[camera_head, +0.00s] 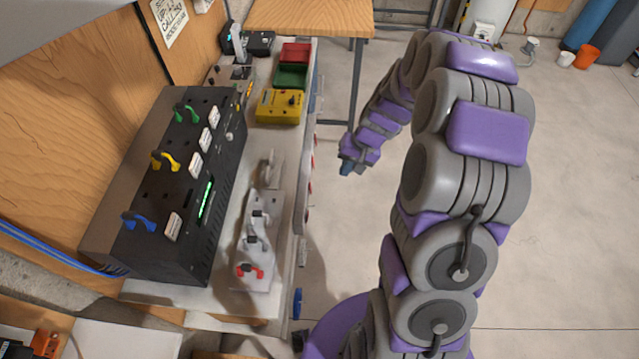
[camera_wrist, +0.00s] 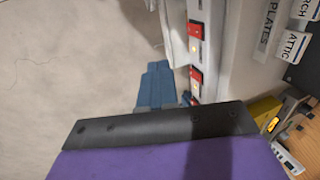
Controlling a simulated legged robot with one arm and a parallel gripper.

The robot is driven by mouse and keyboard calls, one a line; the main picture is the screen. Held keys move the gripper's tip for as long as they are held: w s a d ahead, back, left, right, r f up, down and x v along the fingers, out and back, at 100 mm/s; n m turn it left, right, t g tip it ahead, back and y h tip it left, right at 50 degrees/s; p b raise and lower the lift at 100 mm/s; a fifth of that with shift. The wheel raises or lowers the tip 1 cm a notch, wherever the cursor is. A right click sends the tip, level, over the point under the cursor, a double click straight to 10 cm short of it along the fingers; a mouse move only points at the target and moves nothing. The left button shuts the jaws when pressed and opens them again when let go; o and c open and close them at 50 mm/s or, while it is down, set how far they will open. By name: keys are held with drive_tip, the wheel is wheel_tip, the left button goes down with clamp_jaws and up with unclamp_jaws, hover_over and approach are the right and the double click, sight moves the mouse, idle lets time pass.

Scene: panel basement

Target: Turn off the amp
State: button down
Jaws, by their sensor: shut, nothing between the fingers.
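No label that I can read says amp, so I cannot tell which device it is. A black unit (camera_head: 185,185) with blue, yellow and green levers and a lit green display stands on the bench at left. A yellow box (camera_head: 279,107) with knobs sits behind it. Red switches (camera_wrist: 196,80) with small lights run along the bench's front strip in the wrist view; another red switch (camera_wrist: 195,30) is above. My gripper (camera_head: 346,168) is in the air, right of the bench front.
A grey plate with levers (camera_head: 262,235), one red, lies at the bench front. A wooden table (camera_head: 310,18) stands at the back. Open concrete floor (camera_head: 570,200) lies to the right.

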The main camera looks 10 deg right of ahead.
sight(311, 188)
drive_tip(key=shift+a, duration=0.1)
drive_tip(key=w+a+f+b, duration=0.2)
drive_tip(key=a+f, duration=0.5)
drive_tip(key=f, duration=0.3)
drive_tip(key=shift+b, duration=0.3)
drive_tip(key=shift+f, duration=0.1)
drive_tip(key=shift+w+y+b, duration=0.1)
drive_tip(key=shift+y+b, duration=0.3)
drive_tip(key=shift+b, duration=0.1)
drive_tip(key=shift+a, duration=0.1)
